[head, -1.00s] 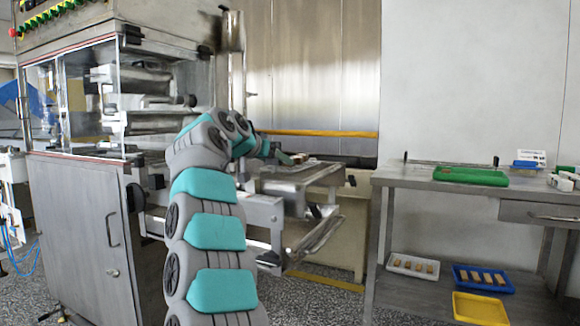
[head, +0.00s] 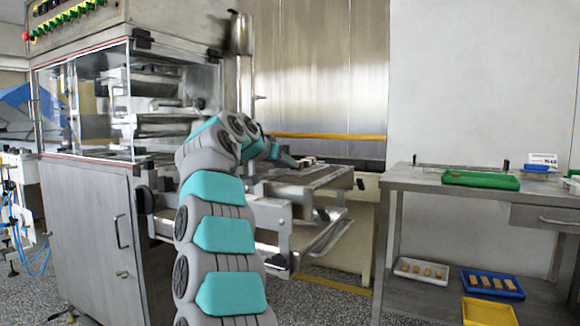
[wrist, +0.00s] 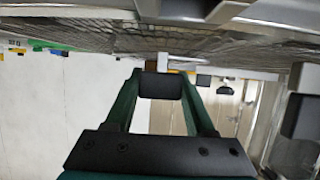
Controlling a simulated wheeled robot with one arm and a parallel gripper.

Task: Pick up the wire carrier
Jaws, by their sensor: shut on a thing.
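My gripper (wrist: 160,85) is at the outfeed end of the enrober. In the wrist view its two teal fingers close in on a dark pad, with a small pale part (wrist: 162,61) just past the tips. I take this to be the wire carrier, held at its near end; most of it is hidden and its outline is unclear. A dark wire mesh (wrist: 100,33) spans the top of the wrist view; I cannot tell how much is carrier and how much is belt. In the head view my arm hides most of the grip.
The enrober cabinet (head: 85,215) stands left, its outfeed bed (head: 325,178) reaching right. A steel side table (head: 400,178) at right holds a green tray (head: 482,180). White (head: 421,271), blue (head: 492,283) and yellow (head: 488,313) trays sit on its lower shelf.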

